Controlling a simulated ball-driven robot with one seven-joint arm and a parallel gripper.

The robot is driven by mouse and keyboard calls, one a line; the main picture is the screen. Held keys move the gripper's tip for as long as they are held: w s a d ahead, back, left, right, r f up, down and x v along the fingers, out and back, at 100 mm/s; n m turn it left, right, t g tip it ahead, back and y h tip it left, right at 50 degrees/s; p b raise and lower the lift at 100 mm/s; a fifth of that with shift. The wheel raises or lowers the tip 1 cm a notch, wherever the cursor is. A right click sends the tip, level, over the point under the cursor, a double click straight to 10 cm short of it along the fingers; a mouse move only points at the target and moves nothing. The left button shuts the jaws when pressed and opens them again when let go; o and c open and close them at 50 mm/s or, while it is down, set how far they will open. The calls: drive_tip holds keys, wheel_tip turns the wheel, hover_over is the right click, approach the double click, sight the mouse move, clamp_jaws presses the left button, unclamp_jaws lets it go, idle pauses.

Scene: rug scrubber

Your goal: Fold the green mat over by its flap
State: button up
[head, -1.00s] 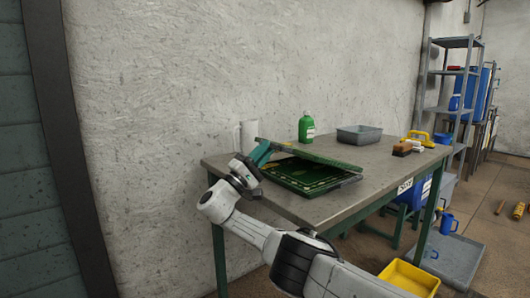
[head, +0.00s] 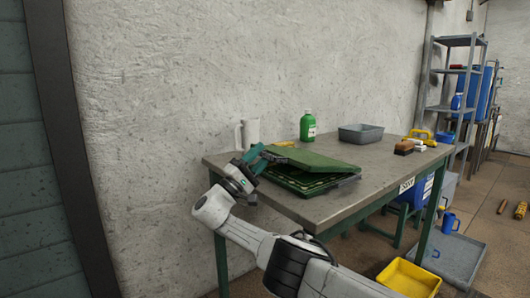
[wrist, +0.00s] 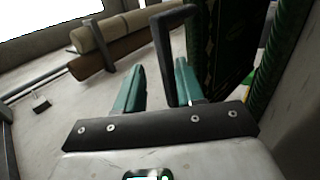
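The green mat (head: 300,184) lies on the grey table near its left end. Its flap (head: 315,161) is folded over the lower part and slopes, with a narrow gap showing between the layers. My gripper (head: 264,158) is at the mat's left edge. In the wrist view, the two teal fingers of my gripper (wrist: 159,66) stand apart. A black bent bar (wrist: 163,45) runs between them, close to the right finger; I cannot tell whether it touches. The dark green mat layers (wrist: 222,45) show at the right of that view.
The table (head: 365,190) also holds a white mug (head: 250,132), a green bottle (head: 307,127), a grey tray (head: 360,134) and a brown brush (head: 403,148). A yellow bin (head: 408,278) is on the floor at the front right. The wall stands behind the table.

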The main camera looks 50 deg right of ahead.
drive_tip(key=b+v, duration=0.2)
drive_tip(key=v, duration=0.6)
drive_tip(key=shift+a+f, duration=0.1)
wheel_tip(320, 180, down, 12)
drive_tip(key=b, duration=1.3)
drive_tip(key=shift+w+a+f, duration=0.15)
drive_tip(key=shift+a+f, duration=0.1)
drive_tip(key=shift+a, duration=0.1)
idle(0.8)
